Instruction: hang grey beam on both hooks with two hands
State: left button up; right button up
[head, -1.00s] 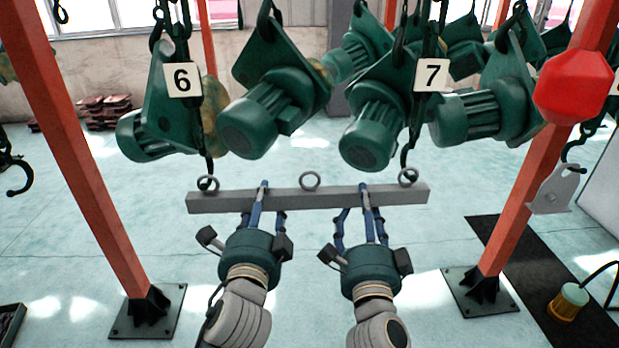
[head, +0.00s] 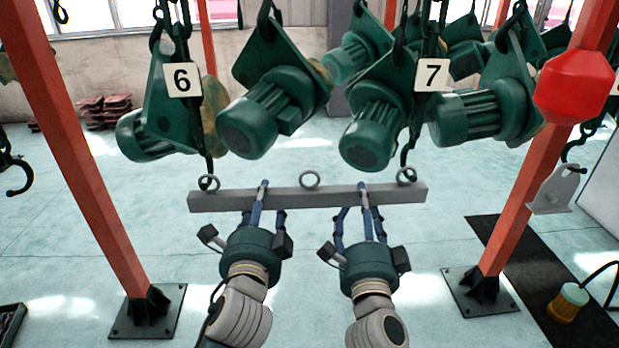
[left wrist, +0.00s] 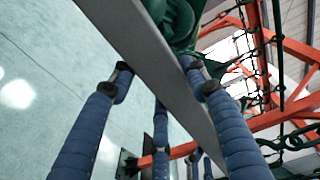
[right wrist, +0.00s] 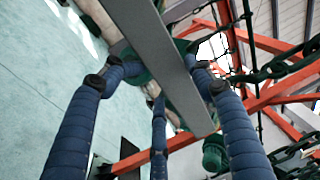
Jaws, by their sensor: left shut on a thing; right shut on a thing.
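The grey beam (head: 335,197) is held nearly level in the air, with a ring near each end and one in the middle. My left gripper (head: 262,192) is shut on it left of the middle ring, and my right gripper (head: 366,194) is shut on it right of that ring. The beam also crosses between the fingers in the left wrist view (left wrist: 150,50) and the right wrist view (right wrist: 165,65). The left hook (head: 208,166) and right hook (head: 405,158) hang at the end rings. I cannot tell whether either hook tip passes through its ring.
Green hoist motors (head: 265,110) hang close above the beam, with number plates 6 (head: 182,80) and 7 (head: 432,75). Orange posts stand at left (head: 80,170) and right (head: 530,170). A grey plate (head: 553,190) hangs at right.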

pick_arm(q)
jog(key=shift+d+f, duration=0.25)
jog(key=shift+f, duration=0.35)
pick_arm(e)
jog(key=shift+a, duration=0.3)
jog(key=shift+r, duration=0.1)
pick_arm(q)
jog(key=o, duration=1.1)
jog(key=shift+c, duration=0.2)
pick_arm(e)
jog(key=shift+c, duration=0.5)
pick_arm(q)
jog(key=shift+o, duration=1)
pick_arm(e)
jog(key=c, duration=0.3)
pick_arm(q)
jog(key=shift+a+r, duration=0.1)
jog(key=shift+a, duration=0.05)
pick_arm(e)
jog(key=shift+d, duration=0.15)
grip_shut()
jog(key=o, duration=1.4)
grip_release()
jog(key=shift+f, duration=0.2)
jog(key=shift+o, duration=1.2)
jog(key=shift+d+f, duration=0.1)
